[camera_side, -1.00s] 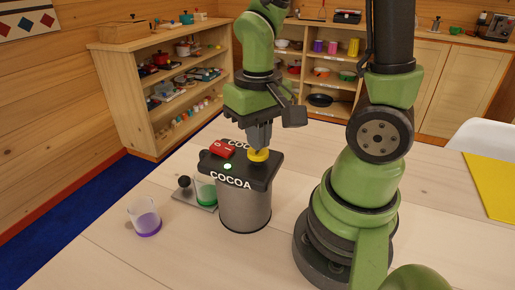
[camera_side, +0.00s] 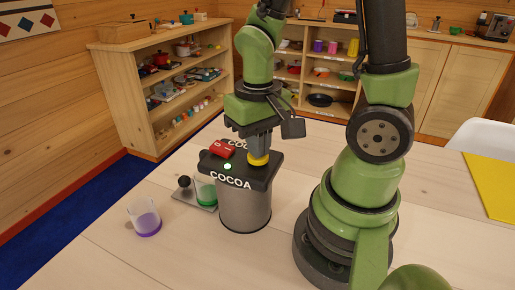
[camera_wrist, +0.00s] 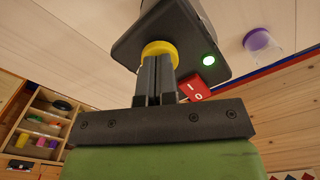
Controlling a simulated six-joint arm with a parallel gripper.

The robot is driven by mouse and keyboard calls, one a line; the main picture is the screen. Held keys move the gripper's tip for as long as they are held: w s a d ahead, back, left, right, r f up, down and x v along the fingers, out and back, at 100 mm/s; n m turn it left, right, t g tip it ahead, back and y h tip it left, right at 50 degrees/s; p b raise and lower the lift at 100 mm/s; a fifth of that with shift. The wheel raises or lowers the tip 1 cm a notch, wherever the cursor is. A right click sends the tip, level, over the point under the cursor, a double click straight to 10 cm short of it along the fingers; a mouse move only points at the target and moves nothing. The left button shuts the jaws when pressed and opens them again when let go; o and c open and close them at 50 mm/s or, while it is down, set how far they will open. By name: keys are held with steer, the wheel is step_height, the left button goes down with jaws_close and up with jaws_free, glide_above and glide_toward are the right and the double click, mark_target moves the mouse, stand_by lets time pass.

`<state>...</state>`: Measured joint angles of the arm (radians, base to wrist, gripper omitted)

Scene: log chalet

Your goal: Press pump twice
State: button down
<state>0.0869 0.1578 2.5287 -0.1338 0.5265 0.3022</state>
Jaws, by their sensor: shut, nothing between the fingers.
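The cocoa dispenser (camera_side: 244,208) stands on the table, a grey cylinder with a black lid marked COCOA. Its yellow pump (camera_side: 258,159) sits low on the right side of the lid, and shows in the wrist view (camera_wrist: 160,47) behind my fingertips. My gripper (camera_side: 258,151) points down, shut and empty, with its fingertips on the pump top. In the wrist view the closed fingers (camera_wrist: 157,62) overlap the pump, so the exact contact is partly hidden.
A red switch (camera_side: 222,149) and a lit green light (camera_side: 227,167) are on the lid. A cup with green contents (camera_side: 206,191) stands on a small plate beside the dispenser. The front of the table is clear.

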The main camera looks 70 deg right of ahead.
steer(key=shift+f, duration=0.2)
steer(key=shift+r, duration=0.1)
steer(key=shift+r, duration=0.95)
steer(key=shift+f, duration=1.05)
steer(key=shift+r, duration=0.1)
stand_by(0.4)
steer(key=shift+r, duration=1)
steer(key=shift+r, duration=2.5)
